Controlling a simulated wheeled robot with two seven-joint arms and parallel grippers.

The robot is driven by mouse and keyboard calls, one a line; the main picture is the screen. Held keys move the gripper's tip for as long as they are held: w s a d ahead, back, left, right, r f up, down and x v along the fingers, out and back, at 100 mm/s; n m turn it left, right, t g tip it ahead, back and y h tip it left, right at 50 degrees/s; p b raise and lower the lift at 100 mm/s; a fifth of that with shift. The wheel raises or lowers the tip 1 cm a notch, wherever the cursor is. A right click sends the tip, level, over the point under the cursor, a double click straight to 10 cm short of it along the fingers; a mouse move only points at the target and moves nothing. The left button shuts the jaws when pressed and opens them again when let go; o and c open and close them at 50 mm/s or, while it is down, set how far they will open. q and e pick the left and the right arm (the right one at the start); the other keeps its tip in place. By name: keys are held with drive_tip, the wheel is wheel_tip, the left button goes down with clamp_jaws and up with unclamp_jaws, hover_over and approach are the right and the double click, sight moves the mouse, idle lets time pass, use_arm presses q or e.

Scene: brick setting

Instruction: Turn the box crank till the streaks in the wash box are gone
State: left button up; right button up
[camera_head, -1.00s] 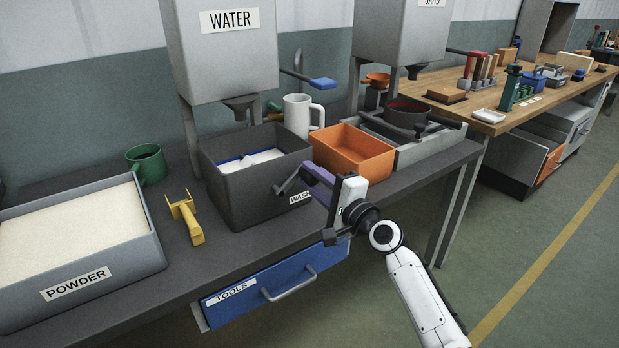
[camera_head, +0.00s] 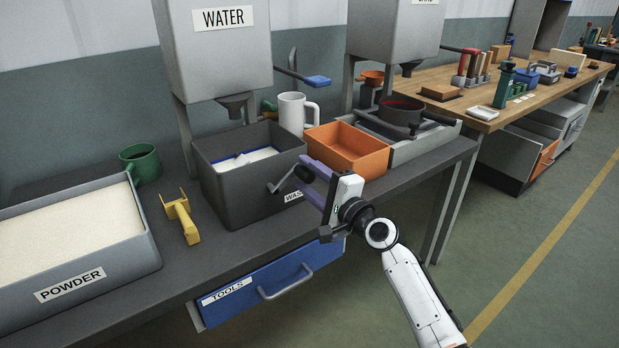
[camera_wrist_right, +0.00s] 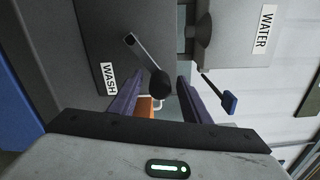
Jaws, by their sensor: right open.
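The dark grey wash box (camera_head: 250,200) stands on the bench, open at the top. White content with blue edges shows inside; I cannot make out streaks. Its crank (camera_head: 280,183) sticks out from the front wall and ends in a dark knob (camera_head: 304,173). In the right wrist view the crank arm (camera_wrist_right: 142,52) slants down to the knob (camera_wrist_right: 159,85), which lies between the purple fingers. My right gripper (camera_head: 309,182) is open around the knob; I cannot tell whether either finger touches it. My left gripper is not in view.
A grey powder tray (camera_head: 148,262), yellow tool (camera_head: 182,218) and green mug (camera_head: 141,163) are to the left. A white mug (camera_head: 291,113) and orange bin (camera_head: 347,150) stand close to the box. The blue tools drawer (camera_head: 270,283) is below. The water hopper (camera_head: 220,60) hangs above.

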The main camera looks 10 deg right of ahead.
drive_tip(key=v, duration=1)
drive_tip(key=shift+p, duration=0.45)
drive_tip(key=shift+s, duration=0.15)
drive_tip(key=s+f+n+g+h, duration=0.15)
drive_tip(key=s+f+n, duration=0.25)
drive_tip(key=s+f, duration=0.45)
drive_tip(key=s+f+n+g+h, duration=0.1)
drive_tip(key=s+f+n+g, duration=0.3)
drive_tip(key=f, duration=0.7)
drive_tip(key=s+f+n+g+h, duration=0.1)
drive_tip(key=s+f+n, duration=0.3)
drive_tip(key=s, duration=0.6)
drive_tip(key=s+f+n+g+h, duration=0.1)
drive_tip(key=s+f+n, duration=0.4)
drive_tip(key=s, duration=0.5)
wheel_tip(320, 180, down, 3)
drive_tip(key=shift+a+r+n, duration=0.15)
drive_tip(key=shift+a+n, duration=0.15)
drive_tip(key=shift+a, duration=0.15)
drive_tip(key=shift+s+g, duration=0.15)
drive_tip(key=shift+g, duration=0.1)
